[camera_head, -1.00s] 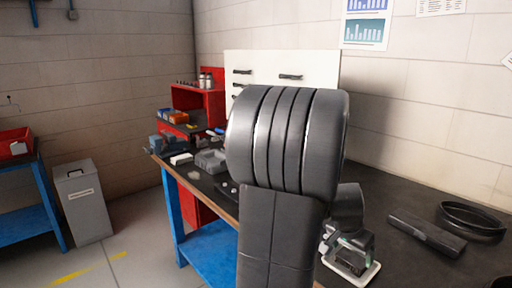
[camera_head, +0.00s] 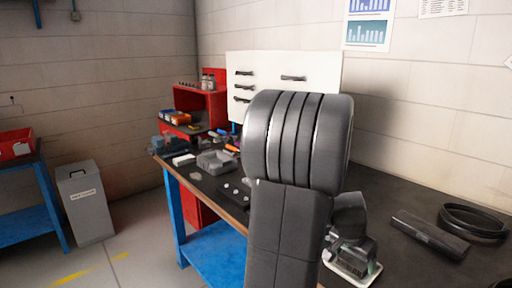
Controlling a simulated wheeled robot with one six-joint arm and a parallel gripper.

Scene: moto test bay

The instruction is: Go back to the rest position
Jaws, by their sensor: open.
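My own arm, a thick dark grey link with a ribbed rounded joint on top, stands upright in the middle of the head view and hides part of the bench. My gripper cannot be made out; it is out of view or hidden behind the arm. A dark rounded part and a small device on a pale-edged base (camera_head: 371,272) show just right of the arm, partly covered by it. I cannot tell whether the dark rounded part belongs to my arm.
The dark-topped workbench (camera_head: 392,268) has a blue frame. A grey tray (camera_head: 217,162) and small parts lie left of my arm. A black bar (camera_head: 430,234) and black ring (camera_head: 473,222) lie right. A grey bin (camera_head: 85,205) stands on the floor at left.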

